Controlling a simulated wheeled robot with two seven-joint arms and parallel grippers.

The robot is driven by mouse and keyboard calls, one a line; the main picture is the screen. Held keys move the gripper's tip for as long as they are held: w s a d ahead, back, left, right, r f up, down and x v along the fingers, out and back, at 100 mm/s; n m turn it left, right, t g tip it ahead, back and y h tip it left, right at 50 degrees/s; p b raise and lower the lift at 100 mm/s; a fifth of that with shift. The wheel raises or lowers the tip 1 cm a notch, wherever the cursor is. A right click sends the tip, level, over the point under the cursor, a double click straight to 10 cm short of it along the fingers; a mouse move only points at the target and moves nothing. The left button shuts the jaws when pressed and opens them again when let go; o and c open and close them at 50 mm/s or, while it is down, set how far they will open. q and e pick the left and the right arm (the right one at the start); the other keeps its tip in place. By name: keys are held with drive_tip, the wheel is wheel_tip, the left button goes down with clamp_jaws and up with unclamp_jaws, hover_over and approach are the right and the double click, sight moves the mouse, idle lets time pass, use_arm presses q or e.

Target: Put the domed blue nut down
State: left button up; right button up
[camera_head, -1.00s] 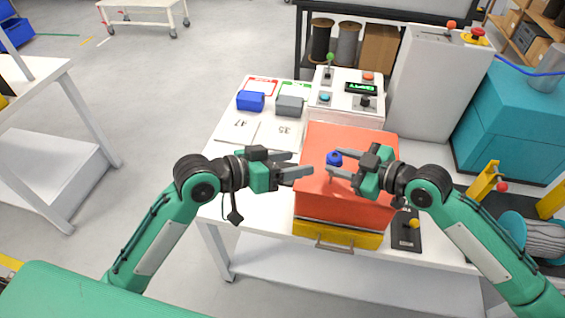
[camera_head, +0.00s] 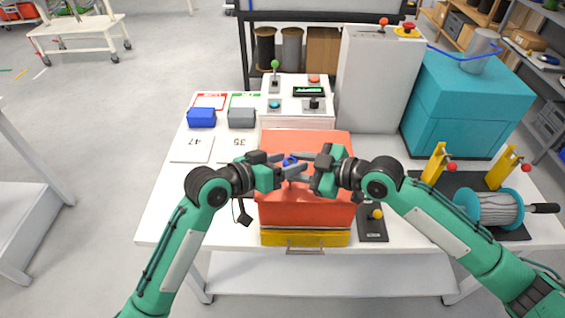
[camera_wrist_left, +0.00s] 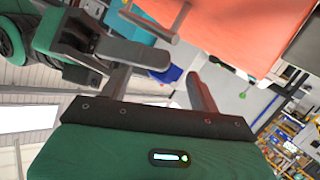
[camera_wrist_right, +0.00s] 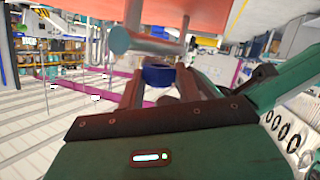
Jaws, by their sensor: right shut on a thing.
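The domed blue nut (camera_head: 290,161) is above the orange-red box (camera_head: 305,208) in the head view. It also shows between the fingers in the right wrist view (camera_wrist_right: 157,74). My right gripper (camera_head: 298,164) reaches in from the right and is shut on the nut. My left gripper (camera_head: 300,168) is open and empty, with its fingertips close to the nut and the right fingers.
Blue bin (camera_head: 201,117) and grey bin (camera_head: 241,117) stand behind cards marked 47 (camera_head: 191,149) and 35. A control panel (camera_head: 298,100) is behind the box. A cable reel (camera_head: 490,208) and yellow posts are at right. The table's left front (camera_head: 190,215) is clear.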

use_arm(q)
drive_tip(key=c, duration=1)
drive_tip(key=shift+c, duration=0.4)
use_arm(e)
drive_tip(key=o, duration=1)
drive_tip(key=shift+d, duration=0.1)
